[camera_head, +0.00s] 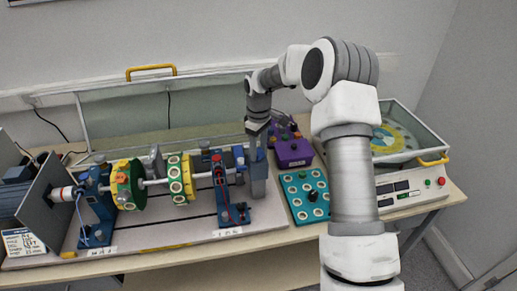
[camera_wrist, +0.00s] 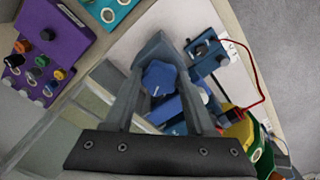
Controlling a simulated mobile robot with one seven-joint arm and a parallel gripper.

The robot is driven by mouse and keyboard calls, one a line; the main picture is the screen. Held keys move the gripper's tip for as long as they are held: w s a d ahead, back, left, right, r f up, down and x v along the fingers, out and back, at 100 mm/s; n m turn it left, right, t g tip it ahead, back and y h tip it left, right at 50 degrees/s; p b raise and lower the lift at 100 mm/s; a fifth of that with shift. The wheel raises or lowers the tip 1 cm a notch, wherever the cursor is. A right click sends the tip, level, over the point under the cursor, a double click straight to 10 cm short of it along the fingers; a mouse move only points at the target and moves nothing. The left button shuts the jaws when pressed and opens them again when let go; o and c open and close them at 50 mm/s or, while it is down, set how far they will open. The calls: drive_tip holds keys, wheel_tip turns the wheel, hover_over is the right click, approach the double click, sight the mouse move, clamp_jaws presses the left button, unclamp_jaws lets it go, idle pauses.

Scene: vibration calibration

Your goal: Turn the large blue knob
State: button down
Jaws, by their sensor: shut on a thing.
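The large blue knob (camera_wrist: 158,76) has a lobed edge and shows between the two grey fingers of my gripper (camera_wrist: 161,52) in the wrist view. The fingers are shut on it, one on each side. In the head view my gripper (camera_head: 257,138) points down at the right end of the shaft rig, and I cannot make out the knob there. Part of the knob's mount is hidden behind the fingers.
The shaft rig carries green-and-yellow discs (camera_head: 127,185) and blue bearing stands (camera_head: 231,190). A purple control box (camera_head: 293,153) and a teal tray (camera_head: 306,196) stand to the right. A clear lidded case (camera_head: 405,145) sits farther right. A transparent guard (camera_head: 170,110) stands behind.

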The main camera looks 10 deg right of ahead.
sight(258, 152)
idle(0.4)
drive_tip(key=shift+c, duration=1.1)
unclamp_jaws()
wheel_tip(258, 152, up, 18)
drive_tip(key=shift+f+b, duration=0.25)
drive_tip(key=shift+b, duration=0.05)
